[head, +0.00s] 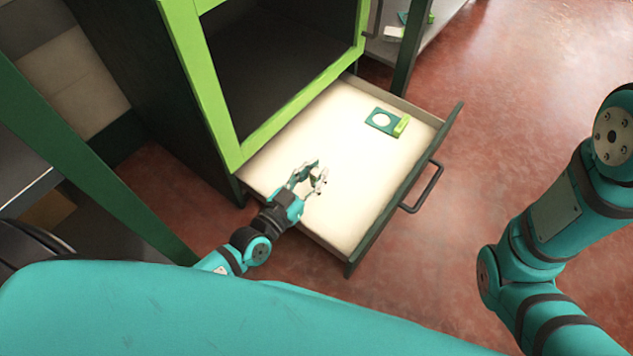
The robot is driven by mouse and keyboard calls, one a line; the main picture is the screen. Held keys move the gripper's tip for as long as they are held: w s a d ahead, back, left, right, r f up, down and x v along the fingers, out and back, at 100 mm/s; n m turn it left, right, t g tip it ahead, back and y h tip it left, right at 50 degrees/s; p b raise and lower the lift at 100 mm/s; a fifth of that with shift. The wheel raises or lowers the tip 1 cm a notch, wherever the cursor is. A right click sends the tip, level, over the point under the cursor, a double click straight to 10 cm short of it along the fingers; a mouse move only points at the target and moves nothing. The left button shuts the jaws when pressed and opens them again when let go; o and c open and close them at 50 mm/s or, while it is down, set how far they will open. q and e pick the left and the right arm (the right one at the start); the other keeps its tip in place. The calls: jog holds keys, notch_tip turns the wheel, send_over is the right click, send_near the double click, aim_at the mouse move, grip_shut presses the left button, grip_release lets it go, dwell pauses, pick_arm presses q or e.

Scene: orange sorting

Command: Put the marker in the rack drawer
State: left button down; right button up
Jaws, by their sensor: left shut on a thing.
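The rack drawer (345,140) is pulled open, with a pale inside, dark walls and a bar handle on its front. My left gripper (316,178) is over the near left part of the drawer. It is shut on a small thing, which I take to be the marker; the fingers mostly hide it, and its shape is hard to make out. I cannot tell whether it touches the drawer floor. My right gripper is out of view; only part of my right arm shows at the right.
A flat green piece with a white circle (382,120) and a lime green block (401,126) lie at the drawer's far right. The green rack frame (220,100) stands behind the drawer. Much of the drawer floor is bare. Red floor (490,150) is clear to the right.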

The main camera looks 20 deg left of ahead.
pick_arm(q)
notch_tip(320, 180, down, 4)
jog(key=b, duration=0.4)
jog(key=shift+s, duration=0.1)
jog(key=shift+r, duration=0.2)
jog(key=shift+f, duration=0.6)
jog(key=c, duration=1.3)
grip_release()
jog(key=shift+r, duration=0.1)
